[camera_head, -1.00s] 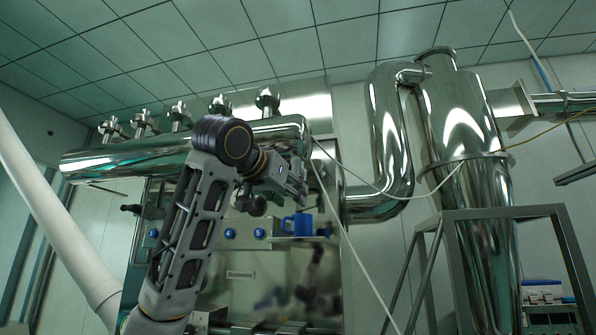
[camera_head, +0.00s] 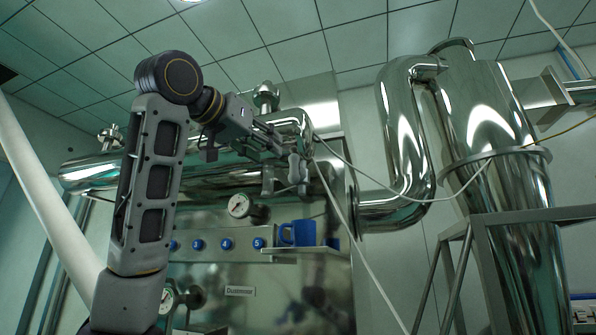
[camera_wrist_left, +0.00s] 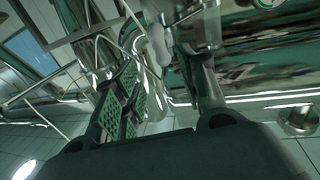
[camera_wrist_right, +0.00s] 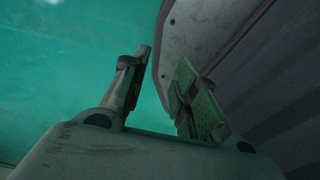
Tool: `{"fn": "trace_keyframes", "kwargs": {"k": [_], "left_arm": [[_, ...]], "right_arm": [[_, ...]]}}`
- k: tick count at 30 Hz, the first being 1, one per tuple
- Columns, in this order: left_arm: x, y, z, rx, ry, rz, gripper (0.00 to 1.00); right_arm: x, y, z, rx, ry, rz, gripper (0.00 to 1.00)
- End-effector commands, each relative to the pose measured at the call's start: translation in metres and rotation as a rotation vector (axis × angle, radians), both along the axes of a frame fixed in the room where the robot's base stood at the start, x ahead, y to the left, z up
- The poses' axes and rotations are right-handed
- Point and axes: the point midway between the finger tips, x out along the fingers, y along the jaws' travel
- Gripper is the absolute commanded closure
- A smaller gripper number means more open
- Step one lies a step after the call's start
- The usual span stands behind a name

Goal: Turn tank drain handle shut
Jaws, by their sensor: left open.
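A small pale grey lever that looks like the drain handle (camera_head: 298,168) hangs at the right end of the horizontal steel tank, on a steel valve fitting (camera_head: 270,178). My left gripper (camera_head: 288,146) is open just above and beside it, reaching in from the left. In the left wrist view the pale lever (camera_wrist_left: 156,42) shows beyond and between my open fingers (camera_wrist_left: 162,92); I cannot tell whether they touch it. My right gripper (camera_wrist_right: 162,88) is seen only in its own wrist view. It is open and empty, away from the tank.
A blue mug (camera_head: 299,233) stands on a small shelf below the valve. A pressure gauge (camera_head: 240,205) and a row of blue buttons (camera_head: 227,244) are left of it. A thin white hose (camera_head: 366,186) crosses near the lever. A large steel cyclone (camera_head: 490,125) stands at right.

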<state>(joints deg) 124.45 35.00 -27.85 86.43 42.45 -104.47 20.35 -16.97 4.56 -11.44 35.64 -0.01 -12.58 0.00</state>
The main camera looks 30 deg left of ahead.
Motion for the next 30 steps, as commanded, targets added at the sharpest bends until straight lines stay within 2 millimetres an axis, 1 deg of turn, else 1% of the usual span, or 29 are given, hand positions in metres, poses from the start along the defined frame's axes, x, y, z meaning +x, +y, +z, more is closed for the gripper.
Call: {"fn": "trace_keyframes", "kwargs": {"k": [11, 17, 23, 30], "left_arm": [[0.001, 0.000, 0.000, 0.000, 0.001, 0.000, 0.58], [0.011, 0.001, 0.000, 0.000, 0.002, 0.001, 0.58], [0.032, 0.002, 0.000, 0.000, 0.003, 0.001, 0.58], [0.064, 0.003, 0.001, 0.000, 0.004, 0.001, 0.58]], "right_arm": [[-0.011, -0.001, 0.000, -0.001, 0.013, 0.000, 0.71], [-0.009, -0.001, 0.003, -0.001, 0.011, 0.000, 0.71], [-0.005, 0.000, 0.009, -0.001, 0.007, 0.001, 0.71], [-0.005, 0.000, 0.019, 0.000, 0.006, 0.001, 0.71]]}}
